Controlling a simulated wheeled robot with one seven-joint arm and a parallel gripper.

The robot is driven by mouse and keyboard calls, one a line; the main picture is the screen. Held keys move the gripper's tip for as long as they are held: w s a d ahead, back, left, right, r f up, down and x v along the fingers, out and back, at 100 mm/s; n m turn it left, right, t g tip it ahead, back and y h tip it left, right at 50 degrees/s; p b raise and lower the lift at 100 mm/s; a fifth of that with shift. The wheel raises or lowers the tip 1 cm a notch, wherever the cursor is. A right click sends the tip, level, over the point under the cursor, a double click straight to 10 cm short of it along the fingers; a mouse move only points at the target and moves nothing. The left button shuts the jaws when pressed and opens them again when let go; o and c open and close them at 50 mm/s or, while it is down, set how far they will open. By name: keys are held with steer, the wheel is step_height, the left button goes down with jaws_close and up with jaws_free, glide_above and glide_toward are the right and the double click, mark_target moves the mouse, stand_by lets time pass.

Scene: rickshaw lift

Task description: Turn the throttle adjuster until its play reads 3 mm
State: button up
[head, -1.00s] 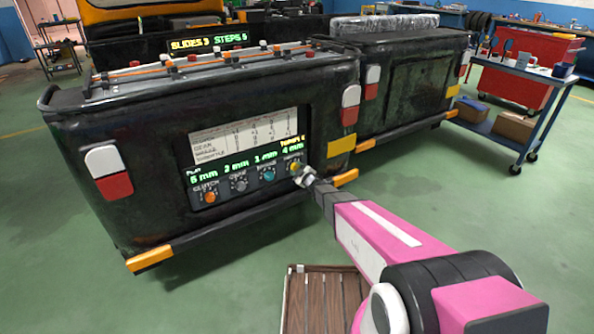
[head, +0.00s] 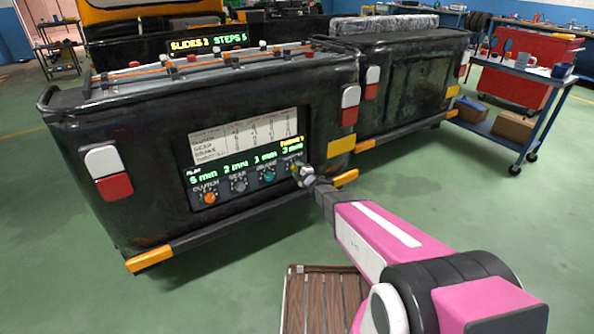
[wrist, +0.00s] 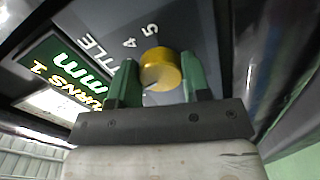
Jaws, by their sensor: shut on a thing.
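The throttle adjuster is a round gold knob (wrist: 161,66) in the wrist view, on a dark panel beside the numbers 4 and 5. My gripper (wrist: 160,84) has its two green fingers on either side of the knob and is shut on it. In the head view my gripper (head: 304,174) is at the right end of the panel's knob row and mostly hides the knob. The throttle readout (head: 292,150) above it shows 3 mm, with a yellow turns line over it.
The clutch knob (head: 209,198) is orange, reading 5 mm. The gear knob (head: 239,186) is grey, reading 2 mm. A printed chart (head: 245,135) is above. An orange-ended bumper (head: 150,258) runs below the panel.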

stand_by(0.3)
steer(key=o, duration=0.9)
steer(key=shift+s, duration=0.15)
steer(key=v, duration=1)
steer(key=shift+s+d, duration=0.2)
steer(key=shift+d, duration=0.1)
